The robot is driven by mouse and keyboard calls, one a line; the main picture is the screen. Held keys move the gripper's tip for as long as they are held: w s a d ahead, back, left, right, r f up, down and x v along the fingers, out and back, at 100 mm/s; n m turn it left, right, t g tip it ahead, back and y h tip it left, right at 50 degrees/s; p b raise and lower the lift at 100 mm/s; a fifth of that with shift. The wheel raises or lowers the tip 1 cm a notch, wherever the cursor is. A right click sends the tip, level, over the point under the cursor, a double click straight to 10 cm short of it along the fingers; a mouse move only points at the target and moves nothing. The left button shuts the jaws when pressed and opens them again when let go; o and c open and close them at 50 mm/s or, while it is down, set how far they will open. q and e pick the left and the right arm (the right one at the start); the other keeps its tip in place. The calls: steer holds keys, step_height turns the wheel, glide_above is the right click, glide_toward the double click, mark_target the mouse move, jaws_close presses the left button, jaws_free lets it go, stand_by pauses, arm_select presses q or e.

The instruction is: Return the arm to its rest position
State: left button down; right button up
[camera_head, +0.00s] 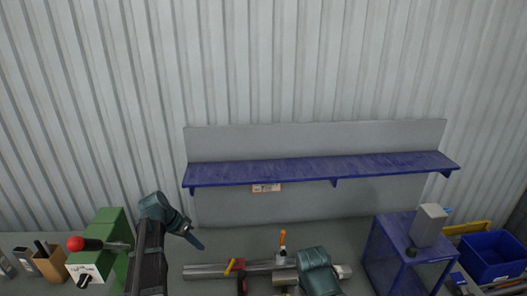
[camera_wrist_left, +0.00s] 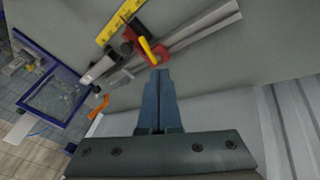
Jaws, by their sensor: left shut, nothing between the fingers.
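My left gripper (camera_head: 196,240) is raised at the lower left in the head view, near the green machine and in front of the wall. Its fingers are together and empty. In the left wrist view the shut left gripper (camera_wrist_left: 158,74) points toward the grey surface, its blue-grey fingertips apart from the red clamp-like part in the picture above them. A second teal arm part of mine (camera_head: 318,272) shows at the bottom right of centre in the head view. My right gripper cannot be made out.
A metal bar (camera_head: 205,271) with a red stop (camera_head: 237,266) runs along the table. A green machine with a red-knobbed lever (camera_head: 76,244) stands left. A blue shelf (camera_head: 320,170) hangs on the wall. A blue stand (camera_head: 387,262) and blue bin (camera_head: 492,257) are at right.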

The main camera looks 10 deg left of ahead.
arm_select(q)
steer(key=s+d+f+g+y+b, duration=0.1)
steer(key=s+d+f+y+b, duration=0.1)
steer(key=s+d, duration=0.3)
steer(key=s+d+f+y+b, duration=0.2)
steer(key=s+d+f, duration=0.3)
steer(key=d, duration=0.7)
steer(key=s+d+f+g+y+b, duration=0.1)
steer(key=s+d+f+y+b, duration=0.1)
steer(key=s+d+f+b, duration=0.2)
steer(key=s+d, duration=0.3)
steer(key=d, duration=0.2)
steer(key=shift+s+d+g, duration=0.2)
steer(key=shift+g, duration=0.1)
